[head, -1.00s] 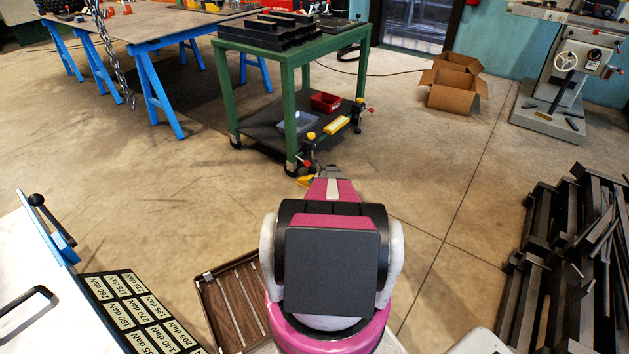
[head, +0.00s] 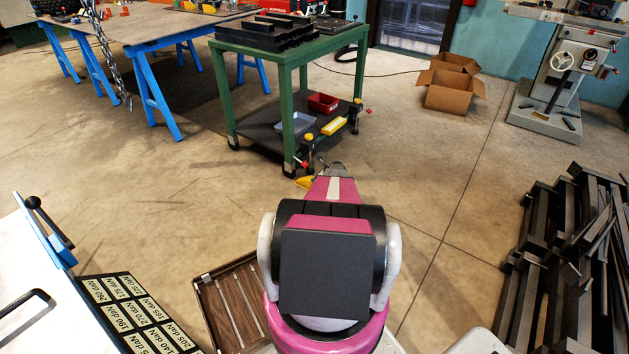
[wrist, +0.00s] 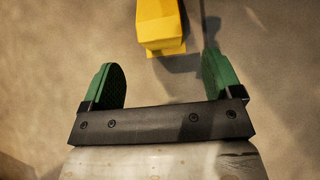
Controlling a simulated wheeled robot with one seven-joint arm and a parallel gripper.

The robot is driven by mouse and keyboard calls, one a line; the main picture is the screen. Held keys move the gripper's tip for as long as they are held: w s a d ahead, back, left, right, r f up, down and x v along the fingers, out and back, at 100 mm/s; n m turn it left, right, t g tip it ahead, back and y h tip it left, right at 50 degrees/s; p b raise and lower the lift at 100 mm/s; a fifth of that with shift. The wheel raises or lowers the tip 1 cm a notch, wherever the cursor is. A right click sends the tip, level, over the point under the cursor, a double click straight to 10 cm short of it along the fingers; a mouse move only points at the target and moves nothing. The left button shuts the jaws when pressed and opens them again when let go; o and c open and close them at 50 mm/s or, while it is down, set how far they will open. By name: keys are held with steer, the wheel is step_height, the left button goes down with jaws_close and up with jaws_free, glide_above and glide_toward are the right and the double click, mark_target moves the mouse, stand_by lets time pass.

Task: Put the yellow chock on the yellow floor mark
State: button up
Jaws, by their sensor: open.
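The yellow chock (wrist: 160,25) lies on the concrete floor at the top of the wrist view, its far end cut off by the frame. My gripper (wrist: 162,66) has its two green-padded fingers spread wide. The chock's near end is roughly in line with the gap, and nothing is between the pads. I cannot tell how high the fingers are above the floor. In the head view a small yellow shape (head: 304,182) shows on the floor beside my gripper (head: 337,168), which my arm mostly hides. I cannot make out a yellow floor mark in either view.
A green wheeled table (head: 290,50) stands just beyond my gripper, with a yellow block (head: 333,126), a red bin (head: 323,103) and a grey tray (head: 295,122) on its lower shelf. Dark metal bars (head: 560,270) are stacked at right.

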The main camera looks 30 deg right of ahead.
steer(key=v, duration=0.6)
steer(key=s+a+r+n+g, duration=0.25)
steer(key=a+r+n, duration=0.4)
steer(key=a, duration=0.65)
steer(key=s+a+r+n+g, duration=0.1)
steer(key=s+a+r+n, duration=0.3)
steer(key=a+r, duration=0.7)
steer(key=s+a+r+n+g, duration=0.2)
steer(key=s+a+r+n, duration=0.3)
steer(key=a, duration=1)
steer(key=s+a+r+n+g+h, duration=0.3)
steer(key=s+a+r+n, duration=1.3)
steer(key=s, duration=0.6)
steer(key=a+r, duration=0.2)
steer(key=a, duration=0.1)
steer(key=shift+a+r, duration=0.15)
steer(key=shift+r, duration=0.2)
